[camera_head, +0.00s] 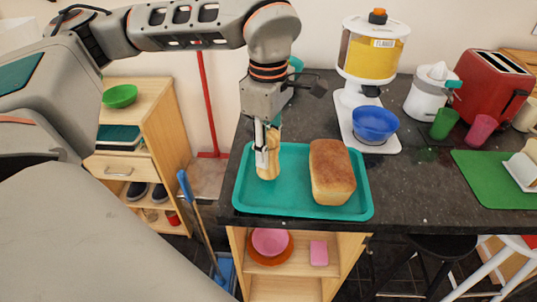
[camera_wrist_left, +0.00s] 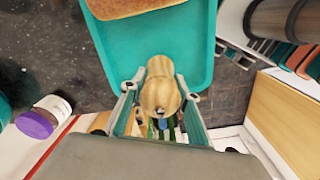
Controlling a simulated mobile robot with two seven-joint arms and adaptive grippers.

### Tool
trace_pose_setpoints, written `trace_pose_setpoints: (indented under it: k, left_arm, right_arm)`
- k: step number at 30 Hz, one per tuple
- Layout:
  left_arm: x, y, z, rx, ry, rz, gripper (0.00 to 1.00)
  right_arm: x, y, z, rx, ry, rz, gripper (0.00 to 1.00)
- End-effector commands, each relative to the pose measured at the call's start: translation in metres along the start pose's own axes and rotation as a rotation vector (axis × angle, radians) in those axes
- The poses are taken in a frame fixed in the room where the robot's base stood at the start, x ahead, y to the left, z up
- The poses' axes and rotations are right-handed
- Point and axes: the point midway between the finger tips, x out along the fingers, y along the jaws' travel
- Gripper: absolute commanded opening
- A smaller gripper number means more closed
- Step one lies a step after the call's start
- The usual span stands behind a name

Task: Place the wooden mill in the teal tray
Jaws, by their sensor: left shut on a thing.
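The wooden mill (camera_head: 270,158) is light wood and upright, at the left part of the teal tray (camera_head: 290,211) on the dark counter. My left gripper (camera_head: 267,150) is shut on the mill from above. In the left wrist view the mill (camera_wrist_left: 160,88) sits between the two fingers (camera_wrist_left: 158,95), with the tray (camera_wrist_left: 205,50) around and behind it. I cannot tell whether the mill's base touches the tray. My right gripper is not in view.
A bread loaf (camera_head: 332,172) lies in the tray just right of the mill. A cereal dispenser (camera_head: 372,52) and a blue bowl (camera_head: 375,123) stand behind to the right. A jar with a purple lid (camera_wrist_left: 36,124) shows in the wrist view. A green mat (camera_head: 490,175) lies farther right.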

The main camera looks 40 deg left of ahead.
Motion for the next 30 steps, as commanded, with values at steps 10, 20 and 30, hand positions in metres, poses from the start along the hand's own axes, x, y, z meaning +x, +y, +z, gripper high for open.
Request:
trace_pose_setpoints:
  k: [10,20,30]
  left_arm:
    - [0.021,0.000,0.000,0.000,0.000,0.001,0.05]
    - [0.024,0.000,0.000,0.000,0.000,0.000,0.47]
    - [0.021,0.000,0.000,0.000,0.000,0.001,0.47]
  right_arm:
    - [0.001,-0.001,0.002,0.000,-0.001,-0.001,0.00]
    - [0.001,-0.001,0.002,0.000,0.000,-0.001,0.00]
    - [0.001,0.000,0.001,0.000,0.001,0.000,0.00]
